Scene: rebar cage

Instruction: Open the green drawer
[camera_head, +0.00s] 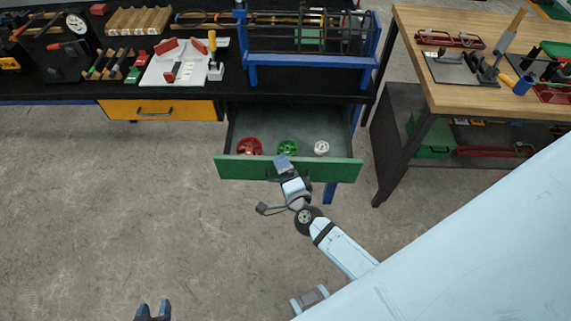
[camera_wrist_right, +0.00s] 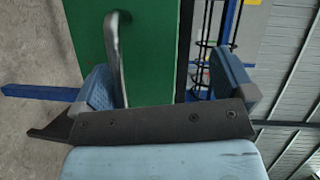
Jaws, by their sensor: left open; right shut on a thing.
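The green drawer (camera_head: 240,168) under the black workbench is pulled out, and its grey inside shows. A red wheel (camera_head: 249,146), a green wheel (camera_head: 288,147) and a white wheel (camera_head: 322,147) lie in it. My right gripper (camera_head: 279,170) is at the middle of the drawer front, shut on the drawer. In the right wrist view its fingers (camera_wrist_right: 165,85) sit on either side of the green front (camera_wrist_right: 150,50), with the handle (camera_wrist_right: 114,50) beside the left finger. My left gripper (camera_head: 153,310) is open and empty above the floor at the bottom edge, far from the drawer.
A closed yellow drawer (camera_head: 160,110) is left of the green one. The black workbench (camera_head: 200,90) carries tools and a blue-framed rebar cage (camera_head: 310,45). A wooden-topped table (camera_head: 480,85) stands to the right. The floor in front is clear.

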